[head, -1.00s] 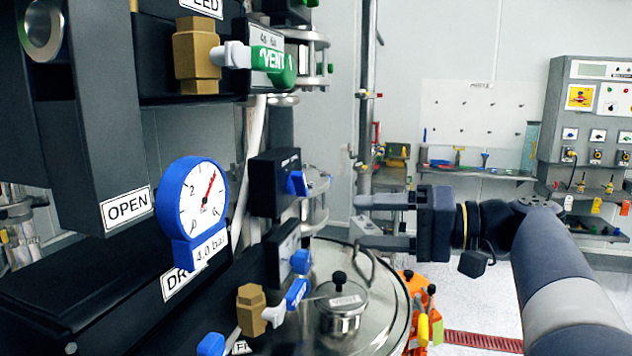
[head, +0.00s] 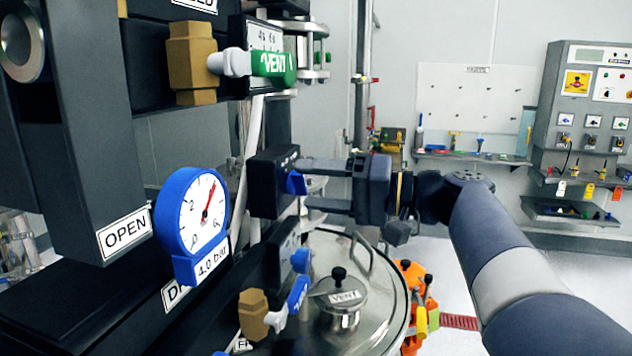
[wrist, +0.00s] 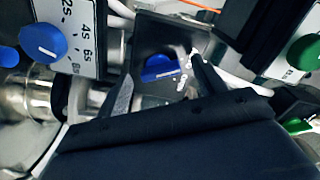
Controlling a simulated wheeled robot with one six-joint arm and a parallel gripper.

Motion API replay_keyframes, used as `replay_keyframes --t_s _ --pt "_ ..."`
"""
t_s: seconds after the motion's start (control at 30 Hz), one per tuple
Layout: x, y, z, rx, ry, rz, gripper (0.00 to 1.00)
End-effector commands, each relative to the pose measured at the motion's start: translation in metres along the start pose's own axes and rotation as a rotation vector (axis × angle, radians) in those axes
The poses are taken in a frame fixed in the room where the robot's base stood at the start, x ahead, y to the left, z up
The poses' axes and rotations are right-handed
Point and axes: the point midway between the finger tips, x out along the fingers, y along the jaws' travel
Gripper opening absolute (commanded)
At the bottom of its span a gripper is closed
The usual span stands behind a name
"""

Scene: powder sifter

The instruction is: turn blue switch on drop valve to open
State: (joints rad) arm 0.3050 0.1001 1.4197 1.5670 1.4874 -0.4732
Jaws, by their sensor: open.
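A blue switch (head: 295,184) sits on the right face of a black valve box (head: 268,182) in the middle of the head view. My gripper (head: 306,186) comes from the right, open, its upper finger level with the switch's top and its lower finger below it. In the wrist view the blue switch (wrist: 160,68) shows on the dark box face, between my open fingers (wrist: 160,85). Whether the fingers touch the switch, I cannot tell. The lettering on the box is too small to read.
A round blue gauge (head: 192,212) stands left of the box. A green VENT handle (head: 272,64) is above it. Below are another blue knob (head: 300,260), a blue handle (head: 297,294) and the steel vessel lid (head: 382,310). The wrist view also shows a blue dial (wrist: 42,42) and a green knob (wrist: 305,52).

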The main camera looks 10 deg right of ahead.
Motion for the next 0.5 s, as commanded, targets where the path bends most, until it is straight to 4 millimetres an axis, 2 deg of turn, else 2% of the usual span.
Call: replay_keyframes --t_s 0.37,0.5 --pt "0.0051 0.0005 0.0001 0.0 0.001 0.001 0.66" --pt "0.005 0.0005 0.0001 0.001 0.001 0.001 0.55"
